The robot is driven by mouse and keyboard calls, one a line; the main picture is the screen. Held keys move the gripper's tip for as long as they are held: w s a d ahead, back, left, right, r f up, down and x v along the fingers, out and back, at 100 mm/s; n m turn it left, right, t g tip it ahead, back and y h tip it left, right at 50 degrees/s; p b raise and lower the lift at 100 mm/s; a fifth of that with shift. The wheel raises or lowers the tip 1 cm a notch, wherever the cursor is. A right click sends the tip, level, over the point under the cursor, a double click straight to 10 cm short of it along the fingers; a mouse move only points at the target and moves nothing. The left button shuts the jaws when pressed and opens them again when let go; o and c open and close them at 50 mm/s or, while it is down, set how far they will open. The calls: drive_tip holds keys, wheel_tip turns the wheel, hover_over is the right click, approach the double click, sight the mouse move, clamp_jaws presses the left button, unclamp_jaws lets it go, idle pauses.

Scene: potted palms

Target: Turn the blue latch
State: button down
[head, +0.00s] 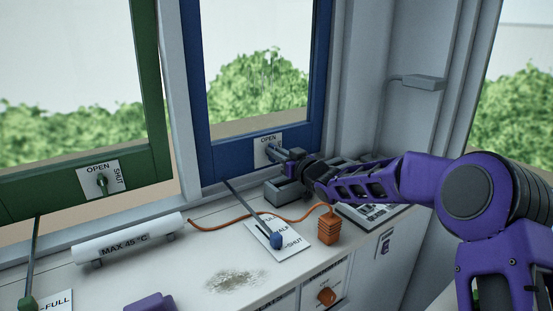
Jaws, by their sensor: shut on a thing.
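The blue window frame (220,160) stands at the centre, with a white plate (266,138) on its lower bar. The plate reads "OPEN" at its top; the rest of its lettering is hidden. The blue latch (271,148) sits on this plate and is mostly covered by my gripper. My gripper (277,153) reaches in from the right and is shut on the latch. The exact angle of the latch is hard to tell behind the fingers.
A green window frame (150,120) with its own latch (102,181) is at left. The counter below holds a blue-knobbed lever (276,240), an orange ribbed object (327,227) with an orange cord, a white tube (128,240) and a grey box (285,192) under my gripper.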

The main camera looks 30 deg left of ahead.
drive_tip(key=c, duration=0.9)
unclamp_jaws()
drive_tip(key=v, duration=1.7)
drive_tip(key=shift+s+d+p, duration=0.1)
drive_tip(key=shift+d+p, duration=0.1)
drive_tip(key=shift+p, duration=0.15)
